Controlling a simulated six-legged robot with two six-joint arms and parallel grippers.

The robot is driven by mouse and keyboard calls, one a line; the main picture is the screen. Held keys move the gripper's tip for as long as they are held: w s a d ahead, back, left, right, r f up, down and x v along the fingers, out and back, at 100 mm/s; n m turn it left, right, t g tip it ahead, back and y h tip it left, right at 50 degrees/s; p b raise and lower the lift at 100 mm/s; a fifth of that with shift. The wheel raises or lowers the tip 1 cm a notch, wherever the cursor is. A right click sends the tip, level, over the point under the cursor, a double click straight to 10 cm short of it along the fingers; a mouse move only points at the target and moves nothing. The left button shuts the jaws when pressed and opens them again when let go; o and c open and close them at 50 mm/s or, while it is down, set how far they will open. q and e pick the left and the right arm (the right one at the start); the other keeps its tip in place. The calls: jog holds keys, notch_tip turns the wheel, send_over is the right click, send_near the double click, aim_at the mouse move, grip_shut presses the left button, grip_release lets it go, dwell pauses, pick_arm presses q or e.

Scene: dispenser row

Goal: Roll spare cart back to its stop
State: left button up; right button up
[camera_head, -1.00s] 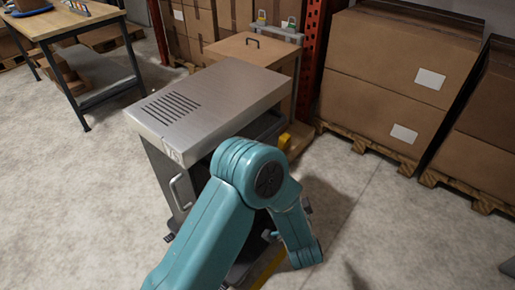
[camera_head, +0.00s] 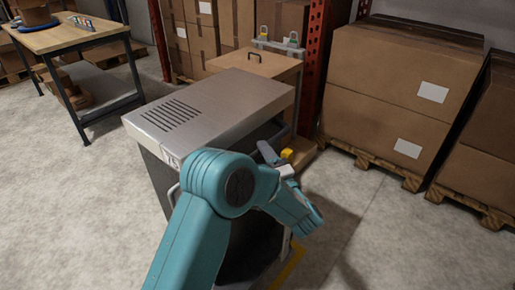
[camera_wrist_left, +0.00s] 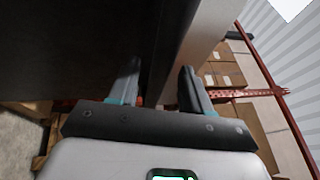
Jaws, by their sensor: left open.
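A grey metal cabinet cart (camera_head: 228,100) with a slotted steel top stands in the middle of the head view. I cannot tell which is the spare cart. A small yellow block (camera_head: 287,154) shows low beside the metal cart, perhaps part of a stop. My left gripper (camera_head: 277,161) is open at the metal cart's right side, partly hidden by my arm. In the left wrist view, its fingers (camera_wrist_left: 160,92) are apart, close to a dark panel and a pale upright edge (camera_wrist_left: 203,45). My right gripper is out of view.
Boxes on pallets (camera_head: 405,85) line the right, beside a red rack post (camera_head: 314,65). A wooden-topped workbench (camera_head: 70,36) stands at the back left. The floor (camera_head: 75,190) at the left and front is clear.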

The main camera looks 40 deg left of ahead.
pick_arm(q)
jog(key=x, duration=0.3)
jog(key=shift+w+a, duration=0.15)
jog(key=shift+a, duration=0.1)
jog(key=shift+c, duration=0.4)
grip_shut()
